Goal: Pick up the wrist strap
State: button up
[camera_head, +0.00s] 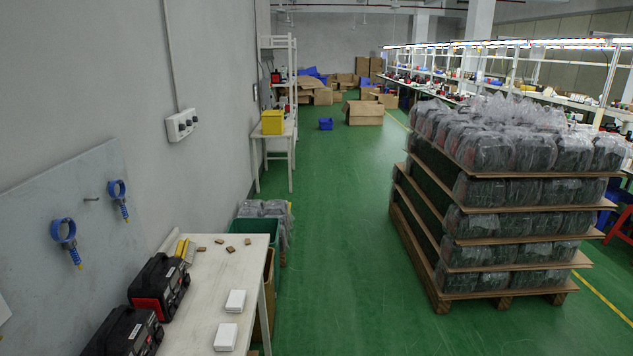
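Two blue wrist straps hang on a grey board (75,215) on the left wall. The nearer wrist strap (63,232) is a blue loop with a coiled cord ending in a yellow tip. The farther wrist strap (117,189) is alike and hangs a little higher in the picture, to the right. A bare peg (91,199) sticks out between them. My gripper is not in view.
A white table (205,305) below the board holds two black-and-red power units (159,287), two white boxes (235,301), a brush and small brown pieces. A tall pallet stack (485,200) stands right. The green floor (345,230) between is clear.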

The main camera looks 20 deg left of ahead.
aim_at(69, 243)
jog(key=i+j+u, duration=0.15)
jog(key=i+u, duration=0.35)
jog(key=i+l+u, duration=0.1)
jog(key=i+u, duration=0.4)
jog(key=i, duration=0.2)
jog(key=i+l+u, duration=0.35)
jog(key=i+u, duration=0.15)
jog(key=i, duration=0.1)
